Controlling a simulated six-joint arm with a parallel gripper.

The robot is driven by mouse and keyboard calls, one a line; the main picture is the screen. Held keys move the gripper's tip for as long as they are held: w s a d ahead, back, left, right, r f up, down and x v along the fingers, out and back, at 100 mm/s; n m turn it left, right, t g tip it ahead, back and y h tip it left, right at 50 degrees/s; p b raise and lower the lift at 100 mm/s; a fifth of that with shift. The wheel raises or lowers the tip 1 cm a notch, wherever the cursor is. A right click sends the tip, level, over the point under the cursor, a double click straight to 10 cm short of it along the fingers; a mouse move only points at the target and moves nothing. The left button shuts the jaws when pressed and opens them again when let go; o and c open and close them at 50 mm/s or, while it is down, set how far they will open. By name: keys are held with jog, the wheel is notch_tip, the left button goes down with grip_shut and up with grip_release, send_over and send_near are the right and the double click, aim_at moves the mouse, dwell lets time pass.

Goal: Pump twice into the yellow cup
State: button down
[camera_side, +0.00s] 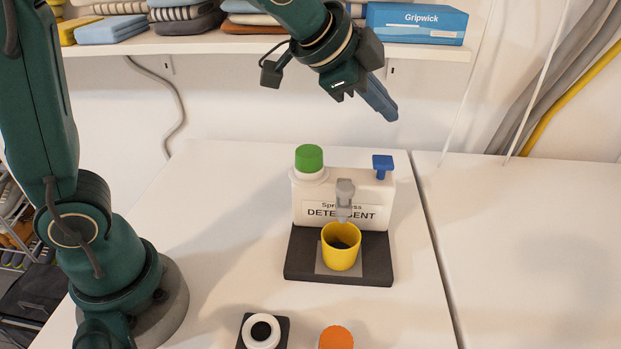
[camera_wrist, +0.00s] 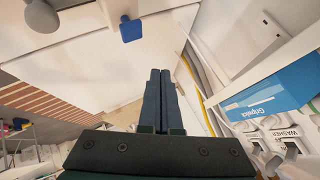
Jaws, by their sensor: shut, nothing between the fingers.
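The yellow cup (camera_side: 341,247) stands upright on a pale square on the dark base (camera_side: 300,262), below the grey spout (camera_side: 345,196) of the white detergent dispenser (camera_side: 309,205). Dark contents or shadow show inside the cup; I cannot tell which. The dispenser has a green cap (camera_side: 309,157) on its left and a blue pump head (camera_side: 382,164) on its right. My gripper (camera_side: 390,112) is shut and empty, in the air above the dispenser and apart from it. In the wrist view the shut fingers (camera_wrist: 160,75) show, with the blue pump head (camera_wrist: 131,29) up and to their left.
A white and black round item (camera_side: 261,331) and an orange-topped item (camera_side: 336,337) stand at the table's front. A shelf (camera_side: 250,45) with folded cloths and a blue Gripwick box (camera_side: 415,23) hangs behind my wrist. The table right of the dispenser is clear.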

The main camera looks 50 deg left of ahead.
aim_at(376, 161)
dwell(0.3)
notch_tip(376, 161, up, 4)
jog(key=shift+f, duration=0.1)
dwell(0.3)
jog(key=shift+f, duration=4.45)
jog(key=shift+f, duration=0.1)
jog(key=shift+f, duration=0.3)
